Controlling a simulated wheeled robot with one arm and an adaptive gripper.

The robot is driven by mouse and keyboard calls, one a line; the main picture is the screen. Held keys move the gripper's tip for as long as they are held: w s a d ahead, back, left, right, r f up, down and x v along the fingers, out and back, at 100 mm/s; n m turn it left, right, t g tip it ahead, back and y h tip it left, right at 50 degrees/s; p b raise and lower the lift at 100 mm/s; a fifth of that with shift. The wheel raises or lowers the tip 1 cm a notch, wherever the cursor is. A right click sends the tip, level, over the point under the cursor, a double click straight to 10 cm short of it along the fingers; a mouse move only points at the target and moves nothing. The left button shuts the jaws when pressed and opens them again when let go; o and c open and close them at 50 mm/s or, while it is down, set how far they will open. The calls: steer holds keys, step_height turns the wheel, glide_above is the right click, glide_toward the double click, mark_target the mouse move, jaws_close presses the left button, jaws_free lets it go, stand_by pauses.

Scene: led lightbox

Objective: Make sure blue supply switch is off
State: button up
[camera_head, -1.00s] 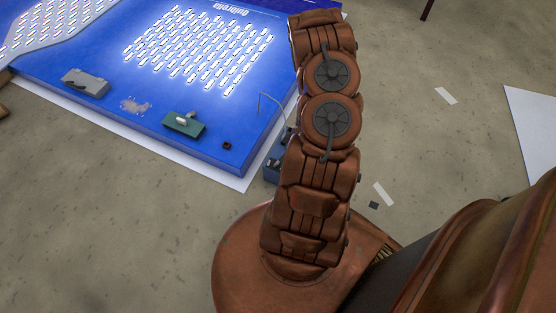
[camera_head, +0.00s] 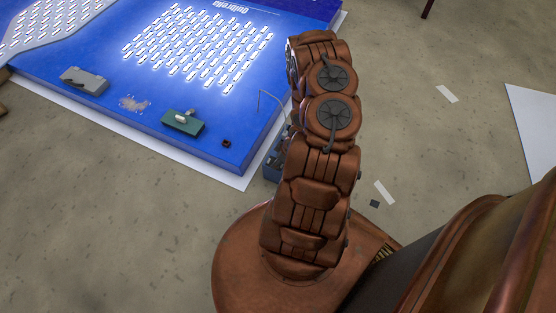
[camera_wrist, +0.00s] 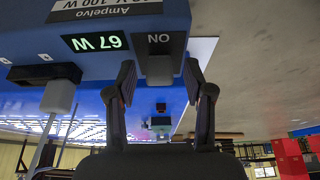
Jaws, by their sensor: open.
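The blue supply (camera_head: 272,169) stands on the floor beside the lightbox, partly hidden by my arm in the head view. In the wrist view, the supply (camera_wrist: 27,32) fills the upper left. A grey switch block (camera_wrist: 158,70) sits directly at that ON label. My gripper (camera_wrist: 161,78) is open, with one finger on either side of the grey block in the picture. I cannot tell whether the fingers touch it. The head view does not show the gripper.
The blue lightbox (camera_head: 215,148) with lit strips lies at the left. A grey device (camera_head: 85,81) and a teal device (camera_head: 183,122) sit on it. A thin wire (camera_head: 260,105) rises near the supply. Bare floor lies to the right, with small scraps.

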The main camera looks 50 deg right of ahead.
steer(key=shift+c, duration=0.4)
jaws_close()
steer(key=shift+w, duration=0.15)
steer(key=shift+w+a+r+g+h+p, duration=0.15)
steer(key=shift+w+g+p, duration=0.1)
steer(key=shift+g+p, duration=0.25)
steer(key=shift+w+r+g+h+p, duration=0.1)
steer(key=shift+w+g+h+p, duration=0.1)
steer(key=shift+g+p, duration=0.25)
steer(key=shift+w+a+g+h+p, duration=0.1)
steer(key=shift+w+g+h+p, duration=0.2)
steer(key=shift+g+p, duration=0.65)
steer(key=g, duration=0.2)
steer(key=shift+w+a+f+g+h+p, duration=0.15)
steer(key=shift+w+f+g+h+p, duration=0.15)
steer(key=shift+w+h+p, duration=0.1)
steer(key=shift+f+g, duration=0.1)
steer(key=shift+g, duration=0.8)
steer(key=shift+w, duration=0.1)
